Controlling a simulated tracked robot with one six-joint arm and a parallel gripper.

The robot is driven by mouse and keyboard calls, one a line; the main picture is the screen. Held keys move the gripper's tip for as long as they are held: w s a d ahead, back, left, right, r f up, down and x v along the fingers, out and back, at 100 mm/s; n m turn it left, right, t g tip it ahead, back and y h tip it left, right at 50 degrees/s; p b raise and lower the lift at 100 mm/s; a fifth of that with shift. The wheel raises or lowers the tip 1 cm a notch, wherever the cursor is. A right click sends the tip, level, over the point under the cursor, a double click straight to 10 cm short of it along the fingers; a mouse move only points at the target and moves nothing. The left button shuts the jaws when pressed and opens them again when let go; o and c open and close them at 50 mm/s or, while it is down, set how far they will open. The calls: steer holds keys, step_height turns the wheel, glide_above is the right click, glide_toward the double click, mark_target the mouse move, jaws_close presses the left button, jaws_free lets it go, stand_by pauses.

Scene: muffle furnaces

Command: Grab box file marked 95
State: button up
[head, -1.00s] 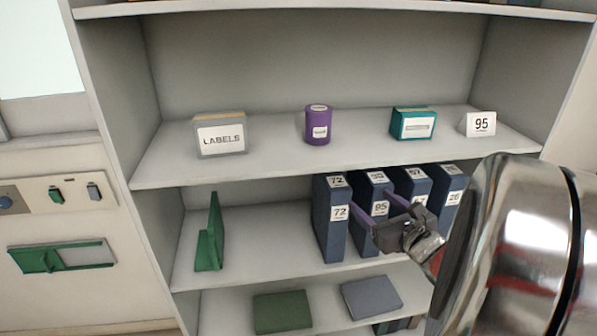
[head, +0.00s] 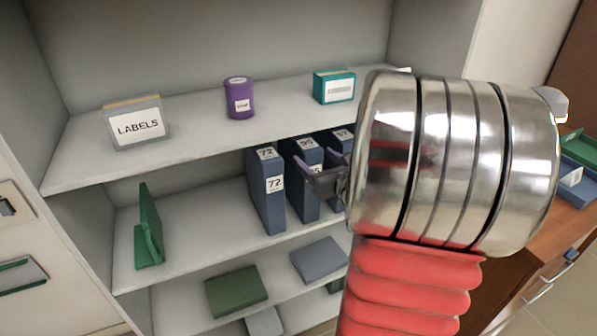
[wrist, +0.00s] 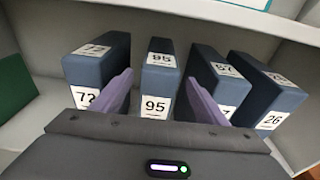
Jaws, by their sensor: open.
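The box file marked 95 (head: 299,196) is a dark blue upright file with white labels on its top and front. It stands on the middle shelf between the file marked 72 (head: 266,208) and the file marked 57 (head: 342,137). In the wrist view, file 95 (wrist: 159,78) is centred between the two purple fingers of my gripper (wrist: 160,80). One finger lines up with the gap on each side of it. The gripper is open; I cannot tell how deep the fingertips reach. In the head view, my gripper (head: 318,165) is at the file's front, partly hidden by my arm.
A file marked 26 (wrist: 272,98) stands at the right of the row. The shelf above holds a LABELS box (head: 138,126), a purple canister (head: 239,99) and a teal box (head: 334,87). A green bookend (head: 148,230) stands left of the files, with free shelf between.

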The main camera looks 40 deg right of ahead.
steer(key=x, duration=0.4)
steer(key=shift+w, duration=0.1)
steer(key=shift+x, duration=2.65)
steer(key=shift+r, duration=0.15)
steer(key=shift+c, duration=0.4)
steer(key=shift+r, duration=0.1)
jaws_close()
